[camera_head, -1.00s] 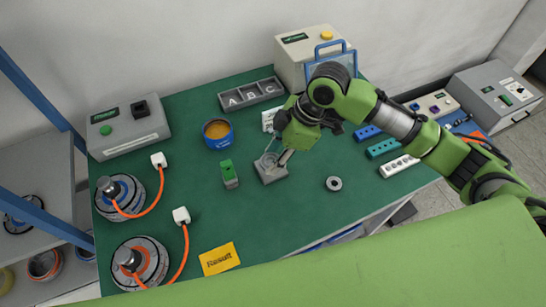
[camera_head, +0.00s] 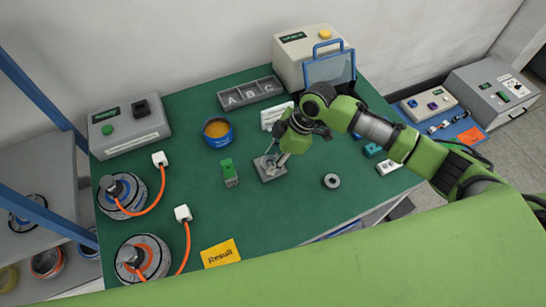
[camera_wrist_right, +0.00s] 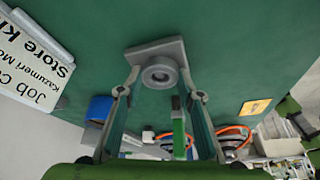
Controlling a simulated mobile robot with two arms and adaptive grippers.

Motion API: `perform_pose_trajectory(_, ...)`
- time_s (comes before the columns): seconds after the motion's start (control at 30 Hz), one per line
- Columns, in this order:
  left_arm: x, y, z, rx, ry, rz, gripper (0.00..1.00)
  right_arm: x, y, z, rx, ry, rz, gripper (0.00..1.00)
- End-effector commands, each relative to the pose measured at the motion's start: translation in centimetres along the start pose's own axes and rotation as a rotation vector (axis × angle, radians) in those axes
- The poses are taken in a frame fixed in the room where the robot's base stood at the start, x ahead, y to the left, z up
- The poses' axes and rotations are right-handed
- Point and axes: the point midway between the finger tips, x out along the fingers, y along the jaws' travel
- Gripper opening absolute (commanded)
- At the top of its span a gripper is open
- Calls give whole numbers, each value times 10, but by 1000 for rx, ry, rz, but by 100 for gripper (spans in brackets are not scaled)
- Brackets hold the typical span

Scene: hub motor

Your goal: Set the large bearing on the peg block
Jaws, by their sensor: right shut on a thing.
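The peg block (camera_head: 270,175) is a grey square plate on the green table, below my right gripper (camera_head: 275,163). In the right wrist view it shows as a grey plate (camera_wrist_right: 153,49). The large bearing (camera_wrist_right: 159,73) is a grey ring with a dark bore, between the two fingertips of my right gripper (camera_wrist_right: 160,82), which is shut on it. The ring is in front of the plate in that view; I cannot tell whether it is seated. The peg itself is hidden. My left gripper is not in view.
A smaller grey ring (camera_head: 332,181) lies right of the block. A green part (camera_head: 229,172) and a blue tin (camera_head: 217,133) stand left of it. Behind are a tray marked A B C (camera_head: 250,93) and a white card (camera_head: 276,115).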

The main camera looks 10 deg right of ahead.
Motion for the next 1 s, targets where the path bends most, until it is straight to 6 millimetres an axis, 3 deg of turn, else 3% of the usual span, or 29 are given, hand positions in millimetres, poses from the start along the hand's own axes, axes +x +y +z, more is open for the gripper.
perform_pose_trajectory(0.03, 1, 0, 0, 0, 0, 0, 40, 2, 0, 1, 0, 0, 0, 11)
perform_pose_trajectory(0.07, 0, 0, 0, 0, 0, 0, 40, 2, 0, 1, 0, 0, 0, 42)
perform_pose_trajectory(0.1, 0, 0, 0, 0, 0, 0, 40, 1, 0, 0, 0, 0, 0, 51)
perform_pose_trajectory(0.57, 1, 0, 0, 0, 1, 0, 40, -8, 1, -1, 0, 1, 2, 51)
perform_pose_trajectory(1.0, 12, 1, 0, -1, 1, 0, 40, -95, 1, 0, -1, 1, 4, 51)
